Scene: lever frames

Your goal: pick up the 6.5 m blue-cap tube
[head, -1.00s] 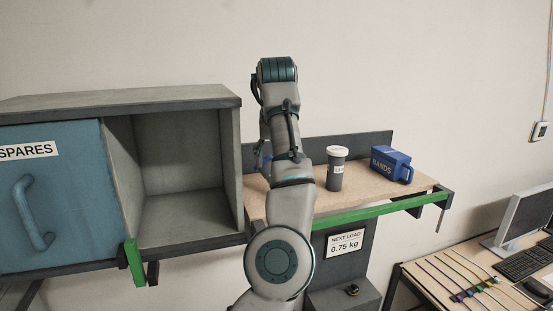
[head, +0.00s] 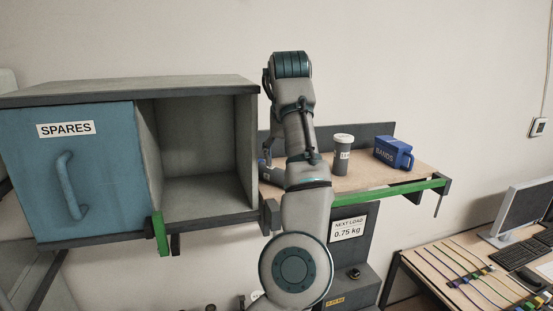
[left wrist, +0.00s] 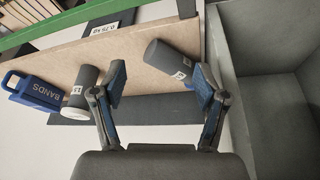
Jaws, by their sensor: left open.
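My left gripper (left wrist: 160,90) is open over the shelf, its two fingers spread with blue pads. A dark grey tube (left wrist: 168,60) with a white label lies beyond the fingers in the left wrist view, close to the right finger. My right gripper is not in view.
A blue BANDS box (head: 393,152) stands at the shelf's right end; the wooden shelf (head: 420,172) has a green front rail. Left of my arm is an open cabinet compartment (head: 205,170) beside the blue SPARES door (head: 100,190). A desk with cables (head: 450,275) is lower right.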

